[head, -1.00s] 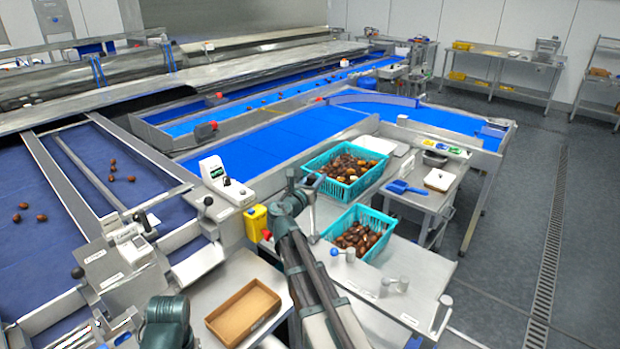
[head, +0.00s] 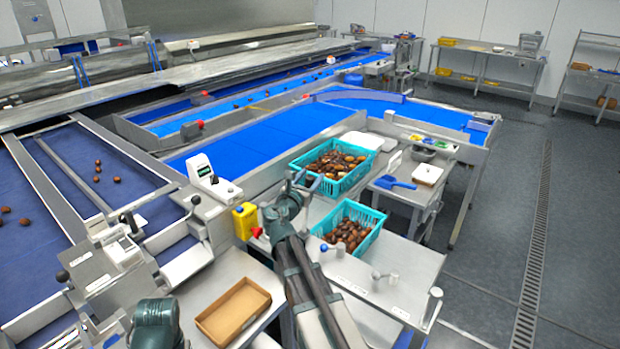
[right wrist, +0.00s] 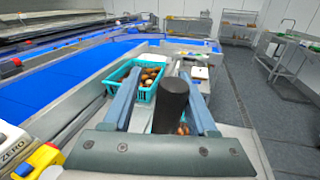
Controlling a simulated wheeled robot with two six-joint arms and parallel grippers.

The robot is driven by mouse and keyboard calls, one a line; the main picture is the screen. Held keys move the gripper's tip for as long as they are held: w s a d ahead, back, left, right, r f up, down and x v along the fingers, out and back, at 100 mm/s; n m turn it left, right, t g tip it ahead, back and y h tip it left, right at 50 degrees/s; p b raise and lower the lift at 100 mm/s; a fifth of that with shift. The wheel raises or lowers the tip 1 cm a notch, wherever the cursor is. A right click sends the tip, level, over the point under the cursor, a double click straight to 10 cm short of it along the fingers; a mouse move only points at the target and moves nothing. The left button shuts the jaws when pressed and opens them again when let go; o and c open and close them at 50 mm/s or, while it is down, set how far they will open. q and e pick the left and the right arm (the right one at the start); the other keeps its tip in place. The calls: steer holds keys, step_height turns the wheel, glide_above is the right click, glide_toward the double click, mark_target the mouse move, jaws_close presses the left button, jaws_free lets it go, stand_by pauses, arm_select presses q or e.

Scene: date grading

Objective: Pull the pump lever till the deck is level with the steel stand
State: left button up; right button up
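My right gripper (head: 297,186) is at the near side of the upper teal crate in the head view. In the right wrist view its two blue-grey fingers (right wrist: 160,82) stand apart. A dark cylindrical grip (right wrist: 172,105), apparently the pump lever's handle, stands upright between them, with a gap visible on the left. The lever's lower part is mostly hidden by my arm in the head view. A steel deck (head: 408,262) carries small knobs at the front. A steel stand (head: 405,197) with a blue scoop is behind it; I cannot tell whether they are level.
Two teal crates of dates, an upper one (head: 296,176) and a lower one (head: 374,243), stand beside my right arm. A brown tray (head: 232,327) lies near the front. The floor at right is clear.

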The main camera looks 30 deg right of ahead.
steer(key=shift+o, duration=0.5)
steer(key=shift+s+a, duration=0.1)
steer(key=v, duration=1.3)
steer(key=shift+a, duration=0.3)
steer(key=shift+s, duration=0.15)
